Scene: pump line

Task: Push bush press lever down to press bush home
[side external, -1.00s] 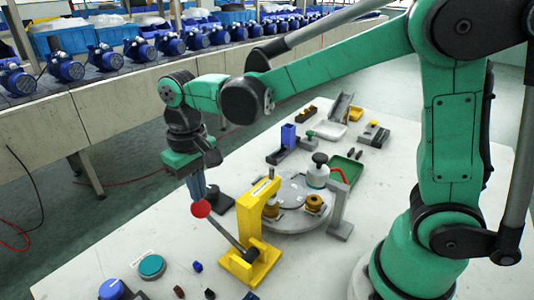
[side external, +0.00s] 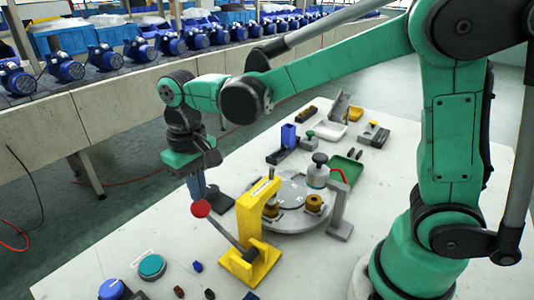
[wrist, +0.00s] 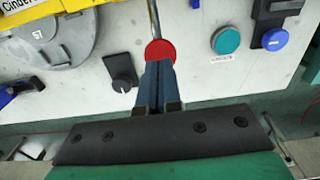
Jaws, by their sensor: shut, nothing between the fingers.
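The bush press is a yellow frame (side external: 250,222) on the white table, with a grey lever (side external: 226,234) sticking out to its left. The lever ends in a red round knob (side external: 201,209). The lever slopes, with the knob end higher than the end at the frame. My gripper (side external: 199,198) is shut and points down with its fingertips at the top of the knob. In the wrist view the fingertips (wrist: 159,64) overlap the red knob (wrist: 160,50); they look in contact. A brass-coloured bush part (side external: 271,207) stands under the press head, partly hidden by the frame.
A grey round turntable (side external: 292,222) with brass parts stands behind the press. A grey post with a red handle (side external: 341,205) is to its right. A teal button (side external: 152,266) and a blue button (side external: 111,289) lie at the front left. Trays stand farther back.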

